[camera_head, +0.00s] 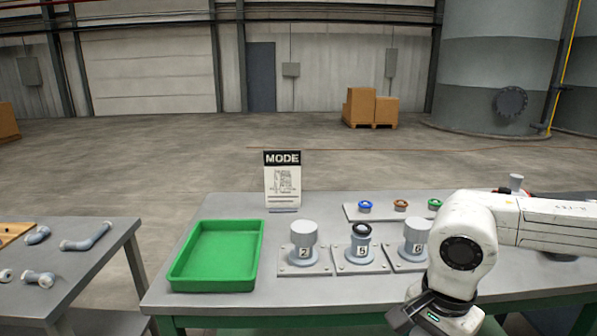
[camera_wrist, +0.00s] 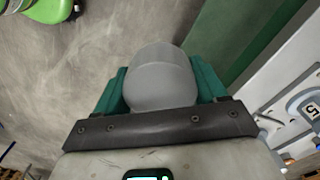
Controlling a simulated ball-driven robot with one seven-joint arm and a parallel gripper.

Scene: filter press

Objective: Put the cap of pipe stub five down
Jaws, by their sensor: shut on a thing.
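My gripper (camera_wrist: 160,88) is shut on a smooth grey cap (camera_wrist: 160,70), held between its green fingers in the wrist view. In the head view the held cap and the fingertips are out of sight below the frame, in front of the bench. Pipe stub five (camera_head: 361,250) appears to be the middle of three stubs; its top is open and dark, with no cap on it. Part of a stub marked 5 (camera_wrist: 309,107) also shows at the right edge of the wrist view, apart from my gripper.
Stub two (camera_head: 304,250) on the left and another stub (camera_head: 416,240) on the right wear grey caps. A green tray (camera_head: 179,281) lies left of them, with a mode sign (camera_head: 282,180) behind. A rack (camera_head: 384,213) holds coloured valves. A side table (camera_head: 95,262) carries pipe pieces.

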